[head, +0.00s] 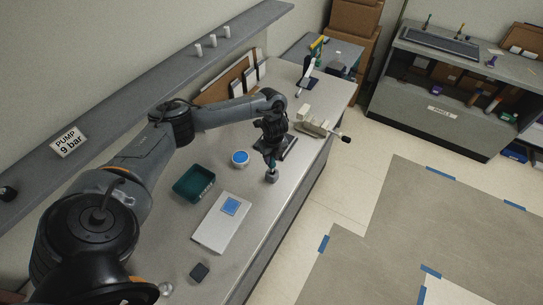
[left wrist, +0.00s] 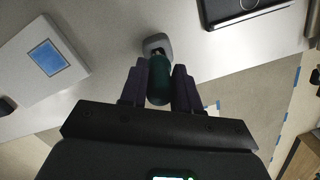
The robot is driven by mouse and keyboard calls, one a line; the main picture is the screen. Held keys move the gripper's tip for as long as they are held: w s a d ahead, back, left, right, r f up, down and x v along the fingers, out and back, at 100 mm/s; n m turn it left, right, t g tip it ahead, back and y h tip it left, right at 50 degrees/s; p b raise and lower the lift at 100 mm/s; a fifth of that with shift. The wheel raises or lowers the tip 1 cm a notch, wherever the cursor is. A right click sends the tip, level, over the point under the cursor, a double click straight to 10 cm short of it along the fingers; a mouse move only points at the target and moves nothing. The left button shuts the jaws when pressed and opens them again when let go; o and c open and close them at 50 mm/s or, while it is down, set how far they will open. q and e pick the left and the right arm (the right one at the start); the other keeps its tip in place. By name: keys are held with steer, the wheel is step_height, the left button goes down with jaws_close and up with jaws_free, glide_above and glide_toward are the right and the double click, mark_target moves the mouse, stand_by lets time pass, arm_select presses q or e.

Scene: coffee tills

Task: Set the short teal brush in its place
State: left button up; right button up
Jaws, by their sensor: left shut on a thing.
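My left gripper (head: 271,158) is shut on the short teal brush (left wrist: 158,80). In the left wrist view the brush's teal, rounded handle sits between the two fingers (left wrist: 159,88). A small grey block (head: 271,176) is on the bench right under the gripper. In the left wrist view the grey block (left wrist: 156,43) is at the far end of the brush, with a light metallic part between them. I cannot tell whether the brush end is inside the block or just over it. My right gripper is not in view.
A white box with a blue panel (head: 216,229), a teal tray (head: 184,195) and a round blue-topped tin (head: 240,158) are on the bench left of the gripper. A dark flat tray (head: 291,146) and a beige clamp-like device (head: 314,127) are behind it. The bench's front edge is close on the right.

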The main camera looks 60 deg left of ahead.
mark_target(271, 165)
arm_select(q)
steer(key=shift+f, duration=0.35)
steer(key=shift+f+b, duration=0.1)
steer(key=shift+b, duration=0.25)
steer(key=shift+f+b, duration=0.85)
steer(key=shift+f, duration=0.55)
steer(key=shift+f+b, duration=0.3)
steer(key=shift+f, duration=0.2)
steer(key=shift+f, duration=0.15)
steer(key=o, duration=1.1)
